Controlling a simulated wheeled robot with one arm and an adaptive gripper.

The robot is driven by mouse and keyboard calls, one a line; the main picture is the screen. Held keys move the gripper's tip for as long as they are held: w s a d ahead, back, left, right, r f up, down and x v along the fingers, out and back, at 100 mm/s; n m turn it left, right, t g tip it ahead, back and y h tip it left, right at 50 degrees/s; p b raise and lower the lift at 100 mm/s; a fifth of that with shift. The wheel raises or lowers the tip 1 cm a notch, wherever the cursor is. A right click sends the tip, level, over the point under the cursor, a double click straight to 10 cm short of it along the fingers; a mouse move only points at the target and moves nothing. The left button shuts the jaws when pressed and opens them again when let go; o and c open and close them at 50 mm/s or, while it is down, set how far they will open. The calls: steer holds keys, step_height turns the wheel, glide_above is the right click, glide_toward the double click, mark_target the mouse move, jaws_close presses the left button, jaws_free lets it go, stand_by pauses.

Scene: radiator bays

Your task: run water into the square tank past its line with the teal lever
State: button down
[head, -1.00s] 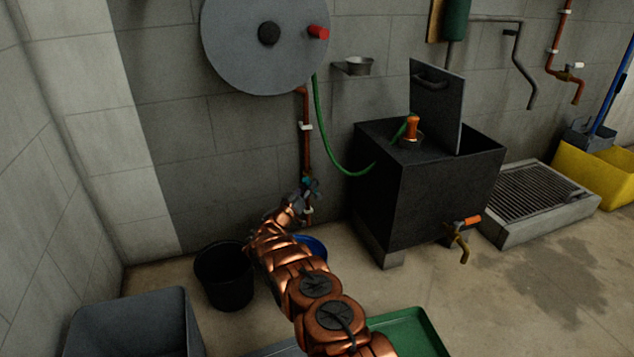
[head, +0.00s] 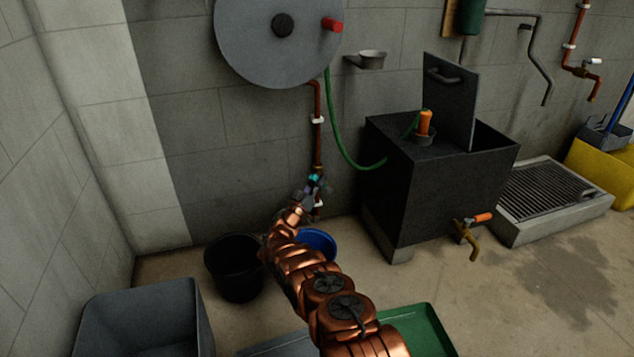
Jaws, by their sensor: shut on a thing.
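The square tank (head: 400,195) is a dark box against the back wall. Its lid (head: 449,103) stands raised, and its water level and line are hidden from this angle. A green hose (head: 341,148) runs from the wall reel to an orange nozzle (head: 425,122) at the tank's top left. The teal lever (head: 314,179) is on the copper pipe below the reel and is mostly covered by my gripper (head: 312,186). My gripper is shut on the teal lever. A brass tap with an orange handle (head: 483,217) is on the tank's front.
A black bucket (head: 235,280) and a blue basin (head: 318,241) stand on the floor beside my arm. A grey bin (head: 140,310) is at lower left, a green tray (head: 425,330) at lower middle. A floor grate (head: 550,190) and yellow bucket (head: 600,172) are right.

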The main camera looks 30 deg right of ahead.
steer(key=c, duration=0.9)
jaws_free()
steer(key=shift+v, duration=3.7)
